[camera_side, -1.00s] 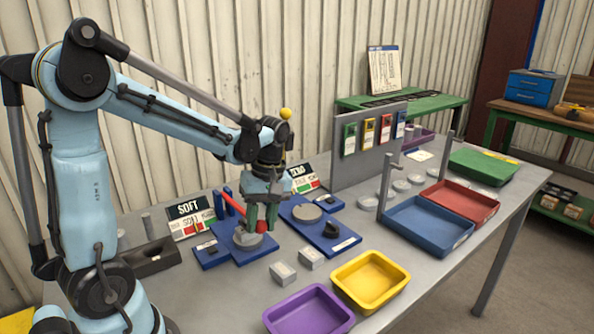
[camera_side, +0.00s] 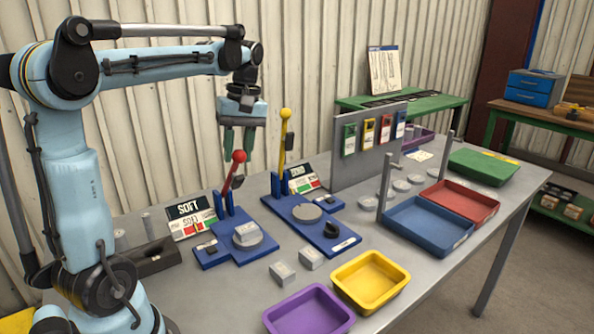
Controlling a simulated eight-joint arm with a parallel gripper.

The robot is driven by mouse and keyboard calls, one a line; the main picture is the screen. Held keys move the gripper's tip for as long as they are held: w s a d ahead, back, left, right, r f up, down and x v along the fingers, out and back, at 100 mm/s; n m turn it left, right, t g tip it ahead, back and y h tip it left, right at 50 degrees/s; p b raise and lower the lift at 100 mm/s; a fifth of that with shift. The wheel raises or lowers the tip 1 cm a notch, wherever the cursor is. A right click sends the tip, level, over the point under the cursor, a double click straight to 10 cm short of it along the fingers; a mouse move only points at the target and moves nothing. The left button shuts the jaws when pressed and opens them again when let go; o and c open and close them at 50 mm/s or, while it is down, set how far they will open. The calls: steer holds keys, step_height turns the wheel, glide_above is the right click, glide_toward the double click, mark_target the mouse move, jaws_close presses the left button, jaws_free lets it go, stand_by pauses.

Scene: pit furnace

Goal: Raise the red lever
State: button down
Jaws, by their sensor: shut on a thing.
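The knob's lower part shows below the fingertips.
A yellow lever (camera_side: 283,143) stands upright on the neighbouring blue base, close to the right of my gripper. A pale block (camera_side: 247,233) sits on a round grey plate. Yellow (camera_side: 371,265) and purple (camera_side: 297,318) trays are in front. A grey panel (camera_side: 340,148) stands behind.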

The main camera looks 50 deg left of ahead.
steer(key=a+r, duration=0.2)
steer(key=a, duration=0.5)
steer(key=shift+s+a+r, duration=0.2)
steer(key=shift+a+r, duration=0.15)
steer(key=shift+r, duration=0.05)
steer(key=c, duration=0.8)
jaws_free()
steer(key=shift+w+d, duration=0.1)
steer(key=shift+d, duration=0.1)
steer(key=shift+r, duration=0.15)
steer(key=shift+w+d+r, duration=0.1)
steer(key=shift+w+r, duration=0.1)
steer(key=shift+r, duration=1)
steer(key=shift+w+r, duration=0.25)
steer(key=shift+r, duration=0.9)
steer(key=shift+w+d+r, duration=0.1)
steer(key=shift+w+r, duration=0.1)
steer(key=shift+r, duration=1)
